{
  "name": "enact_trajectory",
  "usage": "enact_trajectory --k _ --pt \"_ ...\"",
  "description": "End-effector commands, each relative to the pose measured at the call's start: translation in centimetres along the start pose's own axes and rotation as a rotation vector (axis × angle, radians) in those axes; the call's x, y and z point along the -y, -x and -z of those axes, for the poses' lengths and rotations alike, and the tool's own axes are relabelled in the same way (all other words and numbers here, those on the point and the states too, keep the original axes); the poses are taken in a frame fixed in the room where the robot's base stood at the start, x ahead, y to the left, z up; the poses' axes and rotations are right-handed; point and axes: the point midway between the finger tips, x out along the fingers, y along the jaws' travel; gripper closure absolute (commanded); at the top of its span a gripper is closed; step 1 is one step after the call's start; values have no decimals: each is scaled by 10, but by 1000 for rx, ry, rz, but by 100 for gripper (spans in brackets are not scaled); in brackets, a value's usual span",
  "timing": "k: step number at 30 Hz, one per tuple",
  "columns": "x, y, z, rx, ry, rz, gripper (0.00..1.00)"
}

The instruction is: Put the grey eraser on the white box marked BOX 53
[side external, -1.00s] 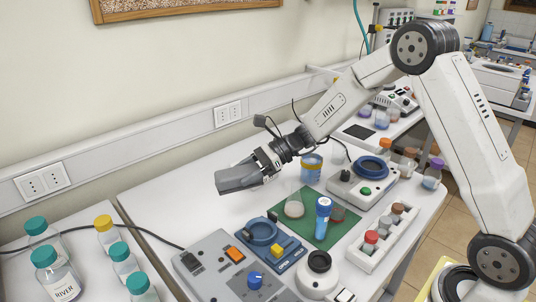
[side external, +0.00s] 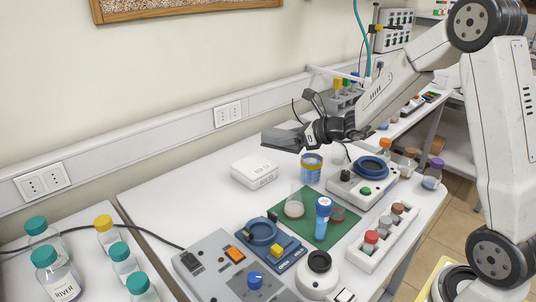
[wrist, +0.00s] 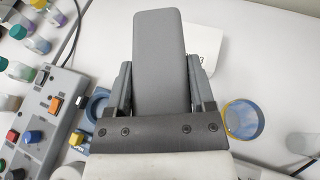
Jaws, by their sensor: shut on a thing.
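My gripper (side external: 302,137) is shut on the grey eraser (side external: 279,138) in the side view. In the wrist view the long grey eraser (wrist: 158,62) sticks out forward between the two fingers. The white box (side external: 254,172) lies flat on the table by the wall, with dark lettering on its front side too small to read surely. The gripper and eraser are in the air, up and to the right of the box in the side view. In the wrist view the box (wrist: 204,42) is partly hidden behind the eraser.
A blue and yellow ringed beaker (side external: 311,168) stands right of the box. A green mat (side external: 342,228) holds a blue-capped tube (side external: 323,218) and glassware. A grey control panel (side external: 214,262) is in front. Table around the box's left is bare.

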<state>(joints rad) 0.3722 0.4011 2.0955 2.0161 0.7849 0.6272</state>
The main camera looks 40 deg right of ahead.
Motion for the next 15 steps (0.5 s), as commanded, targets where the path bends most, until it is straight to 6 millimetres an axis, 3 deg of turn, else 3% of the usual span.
enact_trajectory --k 8,15 --pt "9 -19 2 0 0 -3 89" --pt "24 -51 4 1 1 -3 89"
